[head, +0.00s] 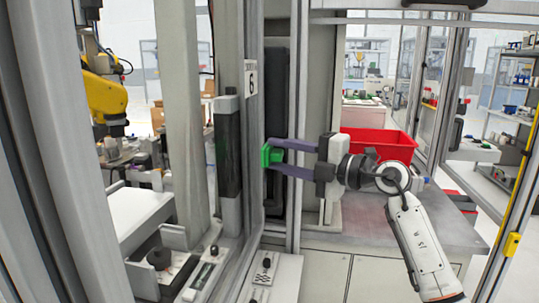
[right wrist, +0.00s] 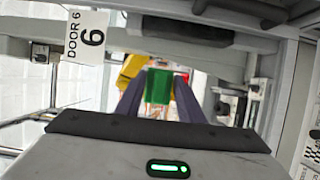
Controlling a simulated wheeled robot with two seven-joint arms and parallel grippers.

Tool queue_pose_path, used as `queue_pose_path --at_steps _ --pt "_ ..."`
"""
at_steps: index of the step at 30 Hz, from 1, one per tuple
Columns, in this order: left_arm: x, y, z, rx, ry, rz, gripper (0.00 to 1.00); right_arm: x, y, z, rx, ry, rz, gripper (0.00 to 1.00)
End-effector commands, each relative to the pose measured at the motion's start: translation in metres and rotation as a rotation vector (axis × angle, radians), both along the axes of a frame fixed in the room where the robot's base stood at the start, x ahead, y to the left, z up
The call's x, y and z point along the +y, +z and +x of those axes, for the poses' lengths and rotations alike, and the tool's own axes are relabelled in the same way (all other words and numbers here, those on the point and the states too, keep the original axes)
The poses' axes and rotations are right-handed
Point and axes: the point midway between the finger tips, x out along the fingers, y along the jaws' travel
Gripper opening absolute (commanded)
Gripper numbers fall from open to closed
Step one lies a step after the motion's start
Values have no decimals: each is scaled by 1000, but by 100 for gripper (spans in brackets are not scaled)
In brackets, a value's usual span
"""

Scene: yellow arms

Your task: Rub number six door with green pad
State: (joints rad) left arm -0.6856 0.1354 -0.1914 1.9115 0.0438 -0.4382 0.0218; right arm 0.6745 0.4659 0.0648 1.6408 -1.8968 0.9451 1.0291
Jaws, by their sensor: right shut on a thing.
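The green pad (head: 271,155) is held between the purple fingertips of my right gripper (head: 277,158), which points left. It also shows between the two fingers in the right wrist view (right wrist: 158,87). The number six door's sign (head: 251,78) hangs on a grey frame post, up and to the left of the pad. In the right wrist view the sign reads "DOOR 6" (right wrist: 84,37) at upper left. The pad is close to the door frame; I cannot tell whether it touches. My left gripper is not in view.
A red bin (head: 378,147) stands on a grey table (head: 350,222) behind my right arm. A dark door handle box (head: 228,148) is on the post left of the pad. A yellow robot arm (head: 106,95) stands beyond the frame. Shelves (head: 512,100) are at right.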

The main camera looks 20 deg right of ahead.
Motion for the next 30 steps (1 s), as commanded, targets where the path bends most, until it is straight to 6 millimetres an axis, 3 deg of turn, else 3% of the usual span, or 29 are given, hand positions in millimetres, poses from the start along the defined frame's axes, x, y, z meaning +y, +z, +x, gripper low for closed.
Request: queue_pose_path --at_steps 16,30 --pt "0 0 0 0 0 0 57 -11 1 -8 -1 0 -2 16" --pt "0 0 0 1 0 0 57 -35 1 -24 -1 0 0 16"
